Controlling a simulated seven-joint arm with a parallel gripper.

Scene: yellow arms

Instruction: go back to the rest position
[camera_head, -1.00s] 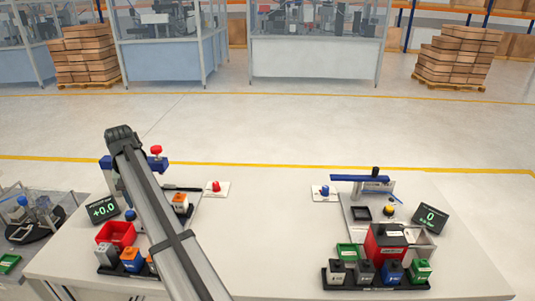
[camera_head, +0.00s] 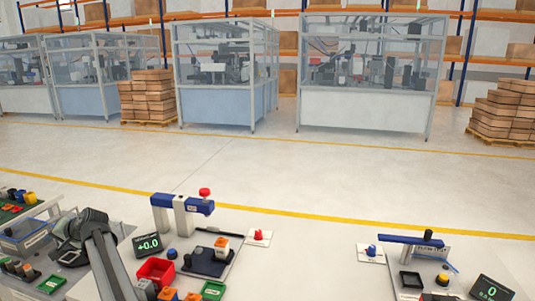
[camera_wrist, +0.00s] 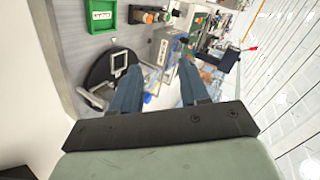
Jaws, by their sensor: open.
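My gripper (camera_wrist: 160,88) shows in the wrist view as two blue fingers held wide apart, with nothing between them. It is above the side bench, over a grey device on a round black base (camera_wrist: 103,75). In the head view my dark arm reaches up at the lower left, left of the display reading +0.0 (camera_head: 148,245). The fingers cannot be made out in that view.
The white table holds a blue-topped press (camera_head: 180,205), a red bin (camera_head: 156,271) and an orange-and-white block (camera_head: 221,245). A second blue-armed station (camera_head: 410,240) stands at right. A side bench with a green tray (camera_head: 50,284) is at left.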

